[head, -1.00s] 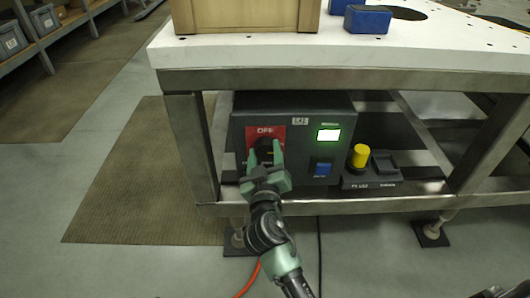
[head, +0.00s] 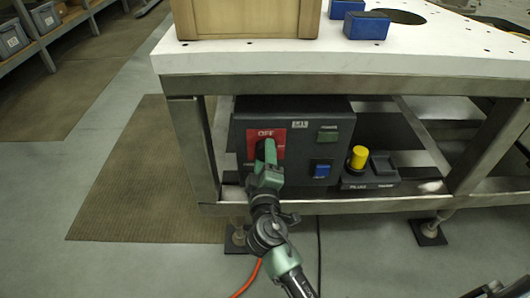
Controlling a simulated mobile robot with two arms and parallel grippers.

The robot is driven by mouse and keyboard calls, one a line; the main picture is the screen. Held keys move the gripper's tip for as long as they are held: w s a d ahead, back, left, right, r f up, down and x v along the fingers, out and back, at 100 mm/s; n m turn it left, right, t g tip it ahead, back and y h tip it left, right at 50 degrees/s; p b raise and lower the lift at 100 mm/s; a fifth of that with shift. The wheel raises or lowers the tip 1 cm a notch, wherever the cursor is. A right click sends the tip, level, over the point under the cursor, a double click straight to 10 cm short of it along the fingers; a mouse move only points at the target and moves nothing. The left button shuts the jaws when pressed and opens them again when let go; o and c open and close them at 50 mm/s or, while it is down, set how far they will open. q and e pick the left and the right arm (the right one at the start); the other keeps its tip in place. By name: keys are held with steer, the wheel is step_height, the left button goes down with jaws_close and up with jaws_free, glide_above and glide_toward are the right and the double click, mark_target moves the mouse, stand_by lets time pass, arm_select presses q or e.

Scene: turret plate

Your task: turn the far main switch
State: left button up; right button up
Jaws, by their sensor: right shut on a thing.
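The main switch (head: 280,145) is on a dark control box (head: 300,111) under the white table. Its red plate reads OFF at the top, and its knob is mostly hidden behind my gripper. My right gripper (head: 267,152) is at the red plate, shut on the switch knob, with its jaws now one above the other in line as seen from here. A small rectangular lamp (head: 328,134) on the box is dark green and unlit. A blue button (head: 322,169) sits below it.
A yellow knob (head: 358,157) stands on a small dark unit right of the box. The steel table leg (head: 194,150) is close on the left. Blue blocks (head: 366,25) and a wooden box (head: 245,18) are on the tabletop (head: 250,58).

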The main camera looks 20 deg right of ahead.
arm_select(q)
steer(key=s+p+x, duration=0.1)
steer(key=p+x, duration=0.1)
steer(key=x, duration=0.4)
steer(key=s+p+x, duration=0.1)
steer(key=p+x, duration=0.1)
steer(key=x, duration=0.4)
steer(key=shift+s+f+g+p, duration=0.3)
steer(key=shift+f+g, duration=0.1)
steer(key=shift+f, duration=0.1)
arm_select(e)
steer(key=shift+f+n, duration=0.15)
steer(key=shift+n, duration=4.95)
arm_select(q)
steer(key=shift+d, duration=0.15)
arm_select(e)
steer(key=o, duration=1.4)
